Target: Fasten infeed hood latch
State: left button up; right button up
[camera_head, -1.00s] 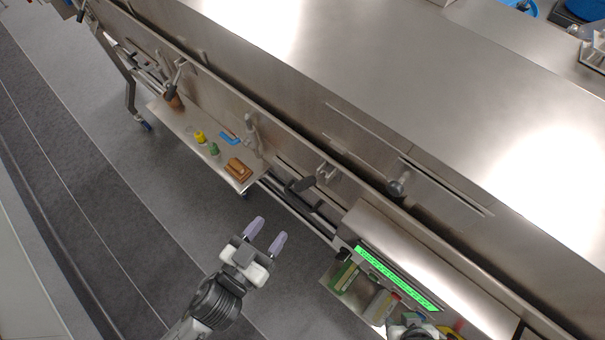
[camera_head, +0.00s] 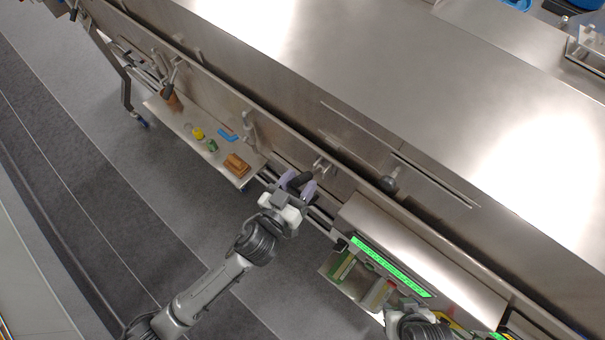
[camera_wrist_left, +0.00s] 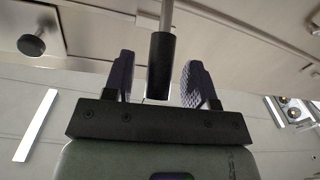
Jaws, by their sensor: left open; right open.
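A latch lever with a black grip (camera_head: 301,180) sticks out from the metal side of the tunnel hood in the head view. My left gripper (camera_head: 296,188) is open, with its two lilac fingers on either side of this grip. In the left wrist view the black grip (camera_wrist_left: 161,66) hangs on a metal rod between the open fingers (camera_wrist_left: 160,82), with a gap visible on each side. A round dark knob (camera_head: 389,184) is on the hood to the right; a similar knob shows in the wrist view (camera_wrist_left: 32,45). My right gripper is not visible; only part of that arm shows at the bottom.
A shelf (camera_head: 228,174) at the left holds a brown brush-like block (camera_head: 237,164), a blue item (camera_head: 227,135) and small yellow and green items. Grey floor on the left is clear.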

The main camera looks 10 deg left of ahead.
pick_arm(q)
jog(key=shift+x, duration=0.85)
jog(key=shift+s, duration=0.1)
jog(key=shift+c, duration=0.2)
grip_shut()
